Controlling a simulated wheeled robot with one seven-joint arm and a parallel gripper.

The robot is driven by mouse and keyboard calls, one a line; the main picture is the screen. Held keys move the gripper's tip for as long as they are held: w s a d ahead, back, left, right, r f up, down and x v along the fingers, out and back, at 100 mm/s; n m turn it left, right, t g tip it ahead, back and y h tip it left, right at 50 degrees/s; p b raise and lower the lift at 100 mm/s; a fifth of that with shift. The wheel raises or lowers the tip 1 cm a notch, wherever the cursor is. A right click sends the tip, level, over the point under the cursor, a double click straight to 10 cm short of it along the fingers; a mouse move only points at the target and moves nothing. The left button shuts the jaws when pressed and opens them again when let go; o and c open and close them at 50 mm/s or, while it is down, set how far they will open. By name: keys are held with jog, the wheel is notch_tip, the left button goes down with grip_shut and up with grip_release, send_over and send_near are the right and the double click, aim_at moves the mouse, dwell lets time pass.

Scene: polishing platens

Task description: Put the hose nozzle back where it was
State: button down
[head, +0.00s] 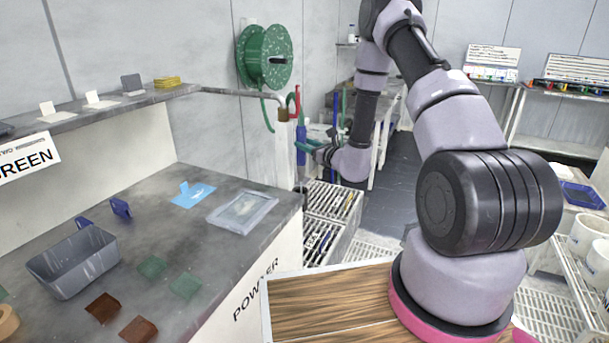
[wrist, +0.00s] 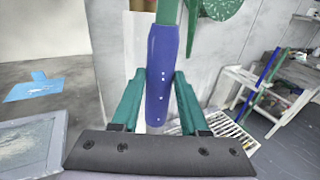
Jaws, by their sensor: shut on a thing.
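The hose nozzle (wrist: 163,48) is a blue, tapered sleeve, upright between the two green fingers of my gripper (wrist: 161,75) in the wrist view. Green hose (wrist: 167,11) enters its top. In the head view the blue nozzle (head: 301,157) shows beyond the counter's far right corner, with my gripper (head: 303,146) at it. The green hose reel (head: 264,57) is on the back wall. Contact between nozzle and hook cannot be told.
The grey counter (head: 215,265) holds a bin (head: 72,262), a tray (head: 242,211), a blue cloth-like piece (head: 194,194) and several small pads. A pipe (head: 240,92) runs from the shelf. Slatted racks (head: 330,205) stand below my gripper. Dark floor (head: 400,200) is open behind.

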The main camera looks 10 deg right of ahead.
aim_at(303, 173)
notch_tip(303, 173, down, 11)
jog(key=shift+a+f, duration=0.1)
jog(key=shift+w+a+f, duration=0.15)
jog(key=shift+w, duration=0.05)
jog(key=shift+f, duration=0.1)
jog(key=shift+c, duration=2.1)
grip_release()
